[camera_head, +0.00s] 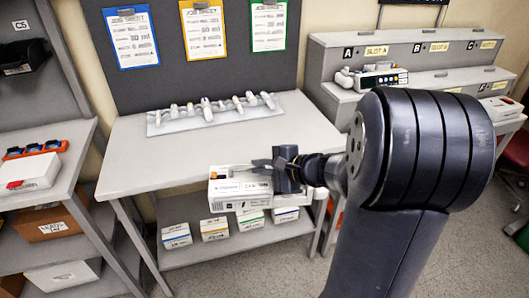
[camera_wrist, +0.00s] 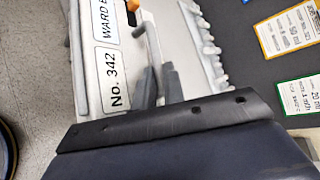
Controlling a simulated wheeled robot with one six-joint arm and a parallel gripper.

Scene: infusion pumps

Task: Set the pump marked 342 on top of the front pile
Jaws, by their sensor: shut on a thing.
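The pump marked 342 is a white box with "No. 342" and "WARD" labels. It is in the head view (camera_head: 226,187), at the front edge of the table, and close up in the wrist view (camera_wrist: 85,70). My gripper (camera_head: 270,165) reaches it from the right. In the wrist view its two fingers (camera_wrist: 158,78) are shut on the pump's pale handle (camera_wrist: 152,42). The pump's right end is hidden behind my gripper. I cannot make out which stack is the front pile.
The grey table (camera_head: 135,150) has a clear left side and a tray of several small items (camera_head: 215,114) at the back. Several small boxes (camera_head: 214,229) stand on its lower shelf. At right, a bench with lettered slots holds another pump (camera_head: 381,77). A shelf rack (camera_head: 75,165) stands at left.

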